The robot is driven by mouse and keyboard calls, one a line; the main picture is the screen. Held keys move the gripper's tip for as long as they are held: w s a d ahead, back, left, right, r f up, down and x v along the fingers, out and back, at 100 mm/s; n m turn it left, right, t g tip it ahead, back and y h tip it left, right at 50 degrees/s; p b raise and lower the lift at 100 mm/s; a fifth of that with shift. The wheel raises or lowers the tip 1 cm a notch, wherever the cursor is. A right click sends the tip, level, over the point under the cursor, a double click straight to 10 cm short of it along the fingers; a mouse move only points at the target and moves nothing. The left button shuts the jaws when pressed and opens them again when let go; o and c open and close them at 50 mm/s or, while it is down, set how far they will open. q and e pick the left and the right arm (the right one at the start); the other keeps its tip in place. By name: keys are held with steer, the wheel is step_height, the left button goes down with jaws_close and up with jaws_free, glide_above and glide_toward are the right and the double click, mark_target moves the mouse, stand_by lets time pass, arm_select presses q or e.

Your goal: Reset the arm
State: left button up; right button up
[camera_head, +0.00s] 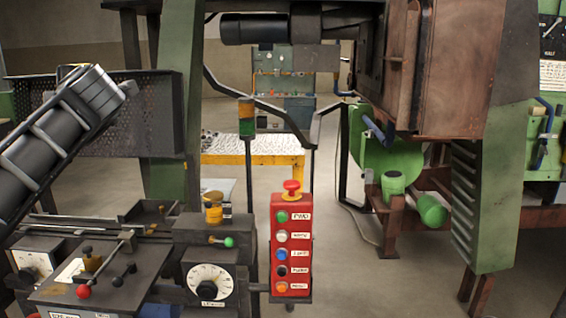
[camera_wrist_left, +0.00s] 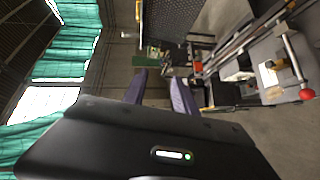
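My left arm (camera_head: 55,135) comes in from the left in the head view and slants up and to the right, in front of a dark perforated panel (camera_head: 155,110). I cannot make out its fingers there. In the left wrist view my left gripper (camera_wrist_left: 160,84) shows two purplish fingers, set apart with nothing between them. The gripper is open and empty, clear of the machine. My right arm and gripper are in neither view.
A machine bench with dials and a red-knobbed lever (camera_head: 84,291) stands below the arm. A red control box (camera_head: 291,245) with several buttons stands at center. A rusty furnace body (camera_head: 460,70) on a green frame is at right. Open floor (camera_head: 350,280) lies between.

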arm_select(q)
steer(key=w+d+f+m+t+h, duration=0.45)
steer(key=w+d+f+m, duration=0.45)
steer(key=w+d+f, duration=0.5)
steer(key=s+d+f+m+g+h, duration=0.1)
steer(key=d+f+m+h, duration=0.2)
steer(key=f, duration=0.7)
steer(key=d+f+m+h, duration=0.15)
steer(key=d+f, duration=0.25)
steer(key=f, duration=0.7)
steer(key=s+d+f+m+g+h, duration=0.15)
steer(key=d+f+m, duration=0.25)
steer(key=f, duration=0.6)
steer(key=s+d+f+m+g+h, duration=0.2)
steer(key=s+d+f, duration=0.2)
steer(key=s+f, duration=0.5)
steer(key=s+d+f+m+g+h, duration=0.2)
steer(key=s+d+f+g, duration=0.15)
steer(key=f, duration=0.95)
steer(key=s+d+f+g, duration=0.1)
steer(key=s+f, duration=0.4)
steer(key=s, duration=0.5)
steer(key=s+d+f+m+g+h+b, duration=0.1)
steer(key=s+f+g, duration=0.3)
steer(key=s, duration=0.7)
steer(key=s+d+f+m+g, duration=0.1)
steer(key=s+d+f+g, duration=0.1)
steer(key=s+f, duration=0.6)
steer(key=shift+s+b, duration=0.35)
steer(key=shift+s, duration=0.9)
